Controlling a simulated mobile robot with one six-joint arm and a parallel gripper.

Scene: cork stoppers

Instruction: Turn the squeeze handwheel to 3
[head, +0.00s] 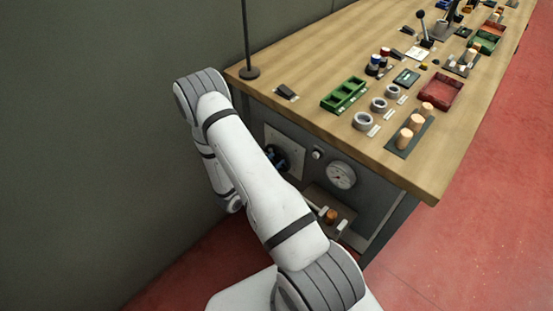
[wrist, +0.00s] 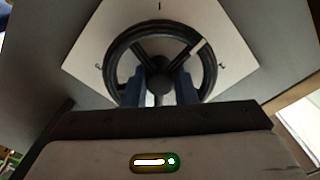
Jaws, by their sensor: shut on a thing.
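The squeeze handwheel (wrist: 113,50) is a black spoked wheel on a white plate (wrist: 85,62) in the wrist view. A white mark on its rim points to the upper right, between the plate's top mark and its right mark. The top mark looks like a single stroke; the side marks are too small to read surely. My gripper (wrist: 160,82) has its two blue fingers on either side of the hub, at the lower part of the wheel, shut on it. In the head view the handwheel (head: 273,157) shows partly behind my arm, which hides the gripper.
A round gauge (head: 341,175) and a small knob (head: 317,153) sit on the bench front right of the wheel. A low shelf (head: 345,213) below carries a cork-coloured piece. The wooden bench top (head: 310,60) holds trays, rings and stoppers. A dark wall stands at left.

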